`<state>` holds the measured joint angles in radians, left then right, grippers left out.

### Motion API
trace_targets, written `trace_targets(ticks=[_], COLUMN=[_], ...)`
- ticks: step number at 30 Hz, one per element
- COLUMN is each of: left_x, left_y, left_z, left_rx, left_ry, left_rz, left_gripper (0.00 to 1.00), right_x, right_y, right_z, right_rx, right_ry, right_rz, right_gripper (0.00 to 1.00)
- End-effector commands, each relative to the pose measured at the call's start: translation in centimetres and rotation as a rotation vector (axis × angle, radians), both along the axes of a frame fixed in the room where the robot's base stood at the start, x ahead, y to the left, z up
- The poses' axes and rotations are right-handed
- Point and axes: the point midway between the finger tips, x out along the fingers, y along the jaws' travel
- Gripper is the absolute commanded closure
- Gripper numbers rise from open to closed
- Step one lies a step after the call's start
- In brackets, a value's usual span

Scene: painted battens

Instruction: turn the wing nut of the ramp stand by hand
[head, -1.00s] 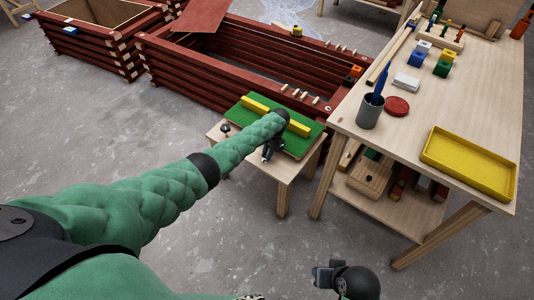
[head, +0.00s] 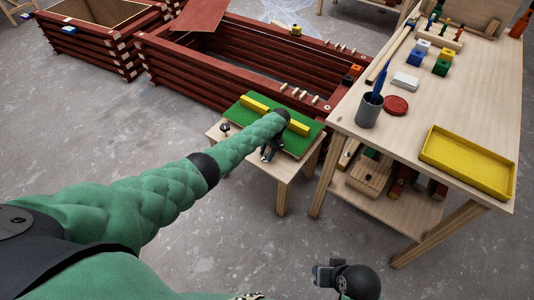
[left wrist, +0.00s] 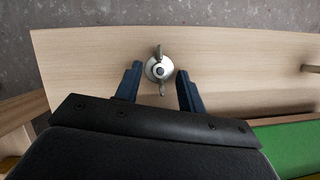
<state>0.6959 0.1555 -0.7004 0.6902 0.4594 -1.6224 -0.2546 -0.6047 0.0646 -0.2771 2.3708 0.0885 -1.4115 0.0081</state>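The wing nut (left wrist: 160,69) is a silvery two-winged nut on a round base, on a pale wooden surface in the left wrist view. Its wings run up and down in that picture. My left gripper (left wrist: 160,72) is open, with one dark blue finger on each side of the nut and a visible gap to each. In the head view my left gripper (head: 271,153) is over the front of a small wooden stand (head: 287,177) with a green top (head: 300,143); the wing nut is hidden there. My right gripper (head: 321,275) is at the bottom, away from the stand.
A yellow bar (head: 255,104) lies across the green top. A dark knob (head: 225,128) sits at the stand's left corner. A workbench (head: 410,122) with a yellow tray (head: 465,165) and a cup (head: 369,112) stands close on the right. Red battens (head: 220,75) lie behind.

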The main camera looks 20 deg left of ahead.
Motion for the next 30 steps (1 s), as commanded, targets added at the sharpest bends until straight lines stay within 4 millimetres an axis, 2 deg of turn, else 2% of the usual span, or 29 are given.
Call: trace_targets(ticks=[7, 15, 21, 30], left_x=[0.3, 1.6, 2.3, 2.5], left_y=[-0.2, -1.0, -1.5, -1.6], left_z=[0.8, 4.5, 6.5, 7.2], left_rx=[0.0, 0.0, -0.001, 0.001], left_ry=[0.0, -0.001, -0.001, 0.001], left_rz=[0.0, 0.0, 0.0, 0.0], left_gripper=[0.61, 0.61, 0.61, 0.61], right_x=[0.0, 0.1, 0.1, 0.2], right_y=[0.0, 0.1, 0.3, 0.3], right_z=[0.1, 0.1, -0.2, -0.5], right_rx=[0.001, 0.004, 0.007, 0.007], right_ry=[-0.002, -0.007, -0.01, -0.007], right_rz=[0.0, -0.001, 0.001, 0.001], right_gripper=[0.64, 0.64, 0.64, 0.64])
